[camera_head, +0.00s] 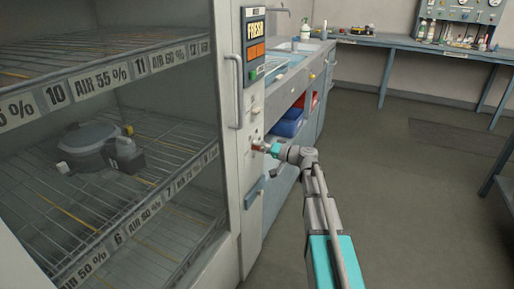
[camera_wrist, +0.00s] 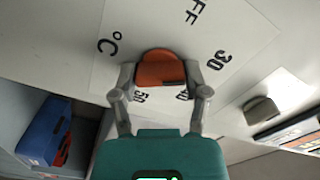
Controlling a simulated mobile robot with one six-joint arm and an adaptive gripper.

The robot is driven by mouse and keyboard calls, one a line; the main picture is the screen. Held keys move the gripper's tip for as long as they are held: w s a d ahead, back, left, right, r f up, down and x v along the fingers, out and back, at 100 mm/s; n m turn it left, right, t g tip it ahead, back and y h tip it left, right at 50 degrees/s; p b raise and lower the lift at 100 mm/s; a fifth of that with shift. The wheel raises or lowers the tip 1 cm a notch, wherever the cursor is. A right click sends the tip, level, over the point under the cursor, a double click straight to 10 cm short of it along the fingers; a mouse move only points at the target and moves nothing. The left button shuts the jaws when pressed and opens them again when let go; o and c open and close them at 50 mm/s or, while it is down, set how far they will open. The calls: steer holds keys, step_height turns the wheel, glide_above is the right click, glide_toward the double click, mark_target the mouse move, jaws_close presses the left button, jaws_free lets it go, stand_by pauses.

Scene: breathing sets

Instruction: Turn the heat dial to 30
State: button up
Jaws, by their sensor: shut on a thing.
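The heat dial (camera_wrist: 160,68) is an orange-red knob on a white scale plate (camera_wrist: 222,25). The plate bears the marks °C, part of OFF, 30, and 40 and 50 partly hidden behind my fingers. My gripper (camera_wrist: 160,78) has one finger on each side of the knob and is shut on it. I cannot tell which mark the knob points to. In the head view the dial (camera_head: 257,146) is a small red spot on the cabinet's narrow front panel, with my gripper (camera_head: 267,148) against it.
A wire-shelved cabinet (camera_head: 217,150) stands at the left, with a grey breathing set (camera_head: 88,140) inside. A display (camera_head: 254,40) reading FRESH is above the dial. A grey handle (camera_wrist: 262,110) sits beside the scale plate. A blue box (camera_head: 287,124) is under the counter. The floor at right is clear.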

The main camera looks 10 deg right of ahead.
steer(key=o, duration=1.1)
steer(key=shift+d, duration=0.2)
steer(key=shift+o, duration=0.3)
steer(key=shift+a, duration=0.1)
steer(key=v, duration=1.2)
steer(key=shift+f, duration=0.1)
